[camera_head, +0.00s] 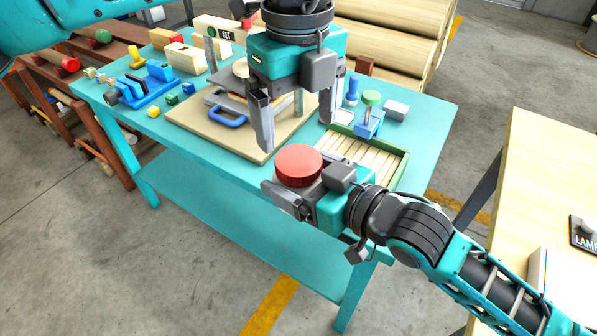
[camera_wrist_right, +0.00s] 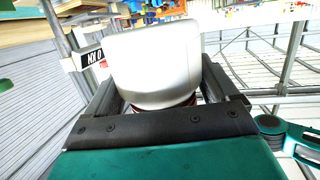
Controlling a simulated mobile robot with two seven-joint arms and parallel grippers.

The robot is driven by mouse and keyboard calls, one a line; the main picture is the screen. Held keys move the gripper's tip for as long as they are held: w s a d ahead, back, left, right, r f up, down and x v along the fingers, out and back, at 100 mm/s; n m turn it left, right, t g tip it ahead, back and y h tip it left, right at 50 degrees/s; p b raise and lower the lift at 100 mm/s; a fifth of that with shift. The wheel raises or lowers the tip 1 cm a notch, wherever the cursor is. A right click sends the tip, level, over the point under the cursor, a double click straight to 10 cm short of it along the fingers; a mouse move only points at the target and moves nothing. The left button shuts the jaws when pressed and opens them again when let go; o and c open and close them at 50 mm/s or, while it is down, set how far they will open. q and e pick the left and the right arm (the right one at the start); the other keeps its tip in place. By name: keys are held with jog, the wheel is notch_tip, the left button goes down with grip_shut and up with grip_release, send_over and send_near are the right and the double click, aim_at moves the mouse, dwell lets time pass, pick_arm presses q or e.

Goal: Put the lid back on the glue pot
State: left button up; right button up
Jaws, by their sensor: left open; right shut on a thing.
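A red, ridged round lid (camera_head: 298,165) shows at my right gripper (camera_head: 290,190), off the table's front edge. In the right wrist view a whitish rounded body (camera_wrist_right: 155,70) fills the gap between the fingers, with a dark red rim low at its edge. It appears to be the glue pot, but how lid and pot are joined is hidden. My right gripper is shut on it. My left gripper (camera_head: 294,136) points down, open and empty, just above the red lid and apart from it, with the tan board behind it.
The teal table (camera_head: 425,110) carries a tan board (camera_head: 190,118) with a blue-handled tool (camera_head: 228,119), a blue rack (camera_head: 148,92), a slatted tray (camera_head: 375,157) and small blocks. Another wooden table (camera_head: 540,160) stands right. Logs (camera_head: 385,40) lie behind.

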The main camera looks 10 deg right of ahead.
aim_at(300, 160)
pick_arm(q)
notch_tip(300, 160, down, 6)
jog(key=shift+r, duration=0.15)
dwell(0.3)
jog(key=c, duration=1.1)
jog(key=m, duration=0.4)
jog(key=shift+m, duration=0.3)
jog(key=m, duration=0.5)
jog(key=o, duration=1.1)
jog(key=shift+o, duration=0.3)
jog(key=shift+s+d, duration=0.1)
